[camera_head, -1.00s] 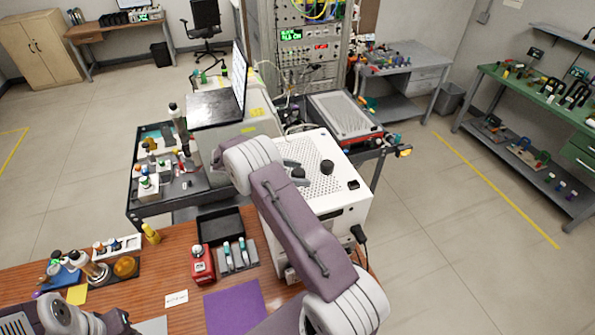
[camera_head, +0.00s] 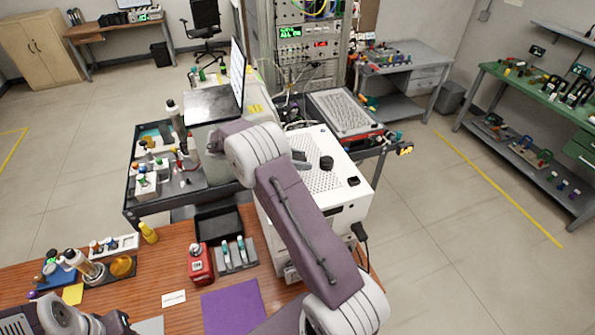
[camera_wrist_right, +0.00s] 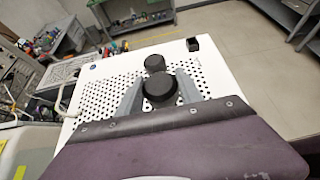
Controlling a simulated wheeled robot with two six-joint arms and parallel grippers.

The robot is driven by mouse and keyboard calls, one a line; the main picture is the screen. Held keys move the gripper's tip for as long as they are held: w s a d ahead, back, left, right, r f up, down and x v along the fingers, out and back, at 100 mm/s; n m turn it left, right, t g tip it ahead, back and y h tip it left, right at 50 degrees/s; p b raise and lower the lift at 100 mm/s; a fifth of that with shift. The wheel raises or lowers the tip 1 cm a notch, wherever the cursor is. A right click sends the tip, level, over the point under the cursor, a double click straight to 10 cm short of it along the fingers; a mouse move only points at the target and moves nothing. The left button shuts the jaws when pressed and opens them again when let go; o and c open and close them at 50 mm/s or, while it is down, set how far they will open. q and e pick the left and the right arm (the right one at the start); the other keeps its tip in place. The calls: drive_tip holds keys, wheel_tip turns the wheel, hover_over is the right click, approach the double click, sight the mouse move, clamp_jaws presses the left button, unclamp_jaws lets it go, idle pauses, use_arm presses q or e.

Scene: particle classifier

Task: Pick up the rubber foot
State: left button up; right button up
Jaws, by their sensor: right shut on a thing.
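A black round rubber foot (camera_wrist_right: 160,92) sits between the two grey fingers of my right gripper (camera_wrist_right: 160,82) in the right wrist view. The gripper is shut on it, above the perforated top of a white box (camera_wrist_right: 110,85). A second black round foot (camera_wrist_right: 155,63) stands on that top just beyond the held one. In the head view the white box (camera_head: 335,212) carries that other foot (camera_head: 326,162); my right gripper (camera_head: 299,157) is mostly hidden behind my own arm. Only part of my left arm shows at bottom left, without its fingers.
A black square piece (camera_head: 353,181) lies at the box's right corner. A laptop (camera_head: 210,103) stands behind left.

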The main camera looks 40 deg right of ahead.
drive_tip(key=s+d+r+b, duration=0.1)
drive_tip(key=s+r+b, duration=0.2)
drive_tip(key=s+r, duration=0.3)
drive_tip(key=s, duration=0.4)
drive_tip(key=shift+s+d+r, duration=0.15)
drive_tip(key=shift+s+d, duration=0.2)
